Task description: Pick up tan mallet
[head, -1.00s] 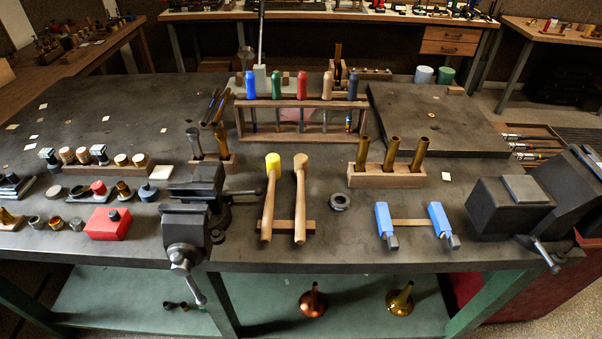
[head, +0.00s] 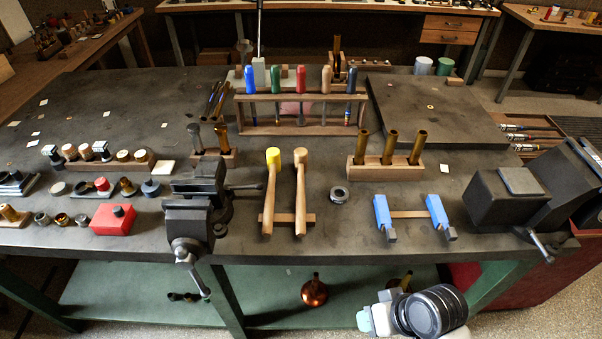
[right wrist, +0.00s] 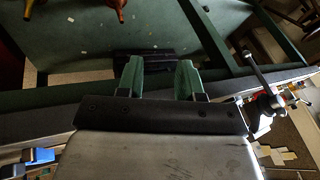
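The tan mallet (head: 300,190) lies on the dark bench in the head view. Its head points to the back and its handle toward the front edge, resting on a low wooden strip. A yellow-headed mallet (head: 270,190) lies just to its left on the same strip. My right gripper (head: 364,320) is low at the front, below the bench top and right of the mallets. In the right wrist view the right gripper's two green fingers (right wrist: 159,78) are apart with nothing between them. No mallet shows in that view. My left gripper is not in view.
A vise (head: 200,190) stands left of the mallets. A dark metal ring (head: 339,195) and blue-handled tools (head: 383,214) lie to the right. A tool rack (head: 300,105) and a block with brass tubes (head: 385,172) stand behind. A copper horn bell (head: 314,291) is on the lower shelf.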

